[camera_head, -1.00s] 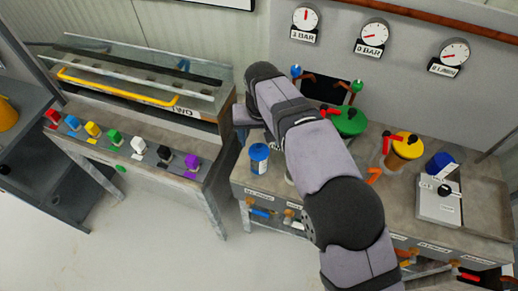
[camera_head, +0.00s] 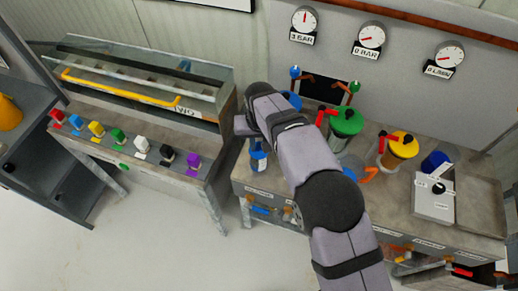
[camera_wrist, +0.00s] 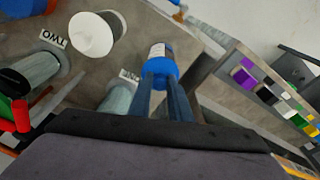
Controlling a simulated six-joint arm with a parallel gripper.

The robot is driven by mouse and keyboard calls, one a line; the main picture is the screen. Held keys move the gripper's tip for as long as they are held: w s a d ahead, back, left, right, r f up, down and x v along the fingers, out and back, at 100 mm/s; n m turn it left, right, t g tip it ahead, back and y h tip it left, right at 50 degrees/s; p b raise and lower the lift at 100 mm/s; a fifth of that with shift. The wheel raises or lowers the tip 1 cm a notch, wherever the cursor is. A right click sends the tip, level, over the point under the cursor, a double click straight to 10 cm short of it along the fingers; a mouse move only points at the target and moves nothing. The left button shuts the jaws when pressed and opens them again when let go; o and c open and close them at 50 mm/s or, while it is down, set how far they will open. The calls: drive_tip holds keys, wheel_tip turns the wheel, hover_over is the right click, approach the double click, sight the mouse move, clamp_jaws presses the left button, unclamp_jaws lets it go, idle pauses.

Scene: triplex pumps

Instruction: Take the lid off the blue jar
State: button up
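A blue round lid (camera_head: 291,100) shows partly behind my arm in the head view, at the back left of the right bench. The jar under it is hidden there. In the wrist view a clear glass jar (camera_wrist: 117,98) stands by a label that seems to read ONE; its top is hidden by my gripper. A small bottle with a blue cap (camera_wrist: 160,71) stands on the bench; it also shows in the head view (camera_head: 258,159). My gripper (camera_wrist: 161,82) has its two fingers apart near the bottle's cap. I cannot tell whether they touch it.
A green-lidded jar (camera_head: 345,122) and a yellow-lidded jar (camera_head: 400,148), both with red handles, stand to the right. A white cone-shaped thing (camera_wrist: 95,35) is near the bottle. A switch box (camera_head: 434,199) is further right. Coloured switches line the left bench.

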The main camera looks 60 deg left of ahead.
sight(259, 146)
drive_tip(key=shift+d+f, duration=0.15)
drive_tip(key=shift+f, duration=0.15)
clamp_jaws()
drive_tip(key=shift+r+b, duration=0.35)
drive_tip(key=shift+r, duration=0.2)
wheel_tip(259, 146, up, 9)
drive_tip(key=b, duration=0.2)
